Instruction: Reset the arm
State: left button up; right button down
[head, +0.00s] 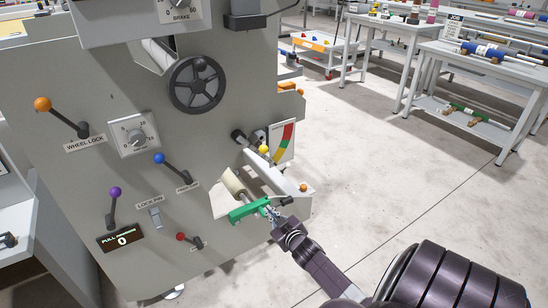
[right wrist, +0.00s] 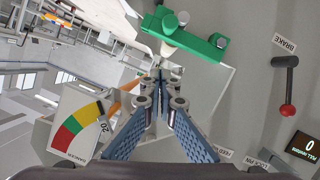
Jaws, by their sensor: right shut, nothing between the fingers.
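A grey machine panel (head: 60,170) fills the left of the head view. Beside its lower right opening is a pale arm (head: 275,172) with a yellow ball (head: 263,149) above it. A green bar (head: 248,210) lies across the end of a cream roller (head: 232,185); the bar also shows at the top of the right wrist view (right wrist: 217,40). My right gripper (head: 272,211) is shut and empty, its tips close to the green bar. Contact cannot be told. In the right wrist view its blue fingers (right wrist: 160,76) meet at the tips. My left gripper is out of view.
A red-yellow-green gauge (head: 285,140) stands right of the opening. Orange (head: 42,104), blue (head: 159,158), purple (head: 115,192) and red (head: 181,237) knobbed levers and a handwheel (head: 196,84) are on the panel. A display (head: 122,239) reads 0. Floor is clear at right, before white tables (head: 480,60).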

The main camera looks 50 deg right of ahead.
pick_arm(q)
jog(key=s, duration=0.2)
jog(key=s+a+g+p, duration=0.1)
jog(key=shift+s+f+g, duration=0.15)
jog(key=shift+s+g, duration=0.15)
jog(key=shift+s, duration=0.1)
pick_arm(e)
jog(key=v, duration=0.3)
jog(key=shift+s, duration=0.1)
